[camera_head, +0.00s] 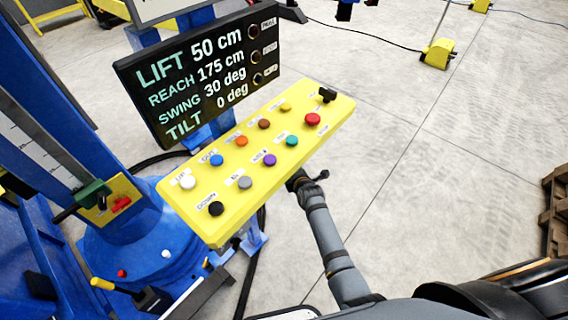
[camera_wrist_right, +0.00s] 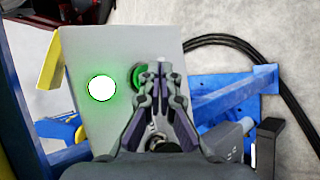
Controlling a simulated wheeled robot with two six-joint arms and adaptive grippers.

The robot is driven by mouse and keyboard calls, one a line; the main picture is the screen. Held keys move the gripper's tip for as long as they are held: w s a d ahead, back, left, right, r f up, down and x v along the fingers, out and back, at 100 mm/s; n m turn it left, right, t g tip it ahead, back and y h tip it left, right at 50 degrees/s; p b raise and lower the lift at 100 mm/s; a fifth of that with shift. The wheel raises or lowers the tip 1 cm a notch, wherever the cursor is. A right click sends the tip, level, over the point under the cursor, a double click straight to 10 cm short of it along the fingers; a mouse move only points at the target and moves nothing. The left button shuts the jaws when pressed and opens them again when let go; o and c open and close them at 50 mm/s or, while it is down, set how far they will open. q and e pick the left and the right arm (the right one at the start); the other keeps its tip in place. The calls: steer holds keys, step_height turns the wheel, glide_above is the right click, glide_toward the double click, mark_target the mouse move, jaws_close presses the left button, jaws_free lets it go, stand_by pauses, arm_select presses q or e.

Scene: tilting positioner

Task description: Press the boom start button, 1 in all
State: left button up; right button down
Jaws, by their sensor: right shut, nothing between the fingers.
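In the right wrist view, a green round button (camera_wrist_right: 138,76) sits on a grey box face, partly hidden by my right gripper (camera_wrist_right: 159,72). The gripper is shut and empty, its fingertips just right of the button; I cannot tell whether they touch. A lamp (camera_wrist_right: 102,88) left of the button glows white with a green halo. A dark round control (camera_wrist_right: 160,143) shows below, between the fingers. No readable label marks the boom start button. In the head view, my right gripper (camera_head: 297,180) is at the yellow panel's lower right edge, its fingertips hidden. My left gripper is out of view.
The yellow panel (camera_head: 206,225) carries several coloured buttons, including a red one (camera_head: 313,119) and a black one (camera_head: 216,208). A dark display (camera_head: 150,128) stands behind it. A blue bracket (camera_wrist_right: 240,95) and black cables are right of the grey box. Open floor lies to the right.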

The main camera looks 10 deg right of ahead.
steer(key=shift+s, duration=0.1)
steer(key=s+d+p, duration=0.1)
steer(key=s, duration=0.1)
steer(key=s+d+p, duration=0.2)
steer(key=shift+d, duration=0.1)
stand_by(0.5)
steer(key=shift+f, duration=0.1)
stand_by(0.5)
